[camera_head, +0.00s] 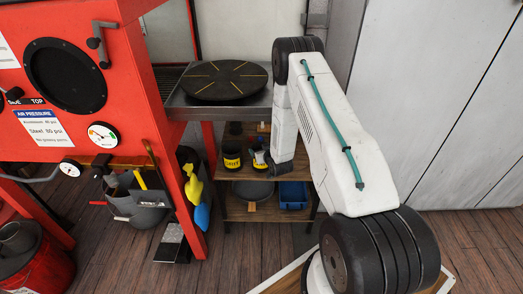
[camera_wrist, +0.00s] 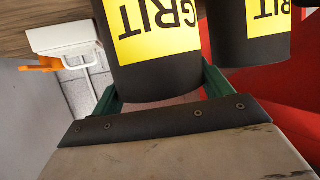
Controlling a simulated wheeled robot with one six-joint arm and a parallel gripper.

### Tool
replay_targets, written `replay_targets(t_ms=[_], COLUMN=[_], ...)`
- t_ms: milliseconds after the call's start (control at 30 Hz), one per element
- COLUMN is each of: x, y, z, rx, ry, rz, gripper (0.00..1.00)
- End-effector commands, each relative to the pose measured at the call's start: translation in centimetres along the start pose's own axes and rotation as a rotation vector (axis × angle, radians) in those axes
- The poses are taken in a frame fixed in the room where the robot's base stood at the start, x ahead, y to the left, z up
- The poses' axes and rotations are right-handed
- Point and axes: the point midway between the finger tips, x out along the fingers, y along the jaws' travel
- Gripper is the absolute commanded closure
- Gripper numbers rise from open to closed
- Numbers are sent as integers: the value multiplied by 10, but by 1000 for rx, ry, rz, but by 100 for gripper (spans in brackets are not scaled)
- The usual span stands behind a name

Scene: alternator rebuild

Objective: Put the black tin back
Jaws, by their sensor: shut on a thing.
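My gripper (camera_wrist: 160,88) is shut on a black tin (camera_wrist: 155,82) with a yellow GRIT label; its green fingers lie on either side of the tin. In the head view the held tin (camera_head: 260,160) is at the upper wooden shelf under the grey bench, partly hidden by my gripper (camera_head: 267,163). A second black tin (camera_head: 232,158) with a yellow label stands to its left; it also shows at the right of the wrist view (camera_wrist: 250,45). Whether the held tin touches the shelf (camera_head: 240,183) I cannot tell.
The red blasting cabinet (camera_head: 125,125) stands close on the left. The lower shelf holds a grey pan (camera_head: 252,190) and a blue bin (camera_head: 293,195). A black round turntable (camera_head: 225,80) sits on the bench above. A white and orange object (camera_wrist: 62,42) is left of the tin in the wrist view.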

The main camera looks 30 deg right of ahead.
Motion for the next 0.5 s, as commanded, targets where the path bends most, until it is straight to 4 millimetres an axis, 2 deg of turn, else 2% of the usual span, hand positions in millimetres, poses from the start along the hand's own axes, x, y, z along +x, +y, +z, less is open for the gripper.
replay_targets(t_ms=[267, 300, 333, 367, 500], x=[1, 1, 1, 1, 1], y=[1, 1, 1, 1, 1], z=[2, 1, 1, 1, 1], rx=[0, 0, 0, 0, 0], ry=[1, 2, 2, 2, 2], rz=[1, 1, 1, 1, 1], gripper=[93, 11, 2, 0, 0])
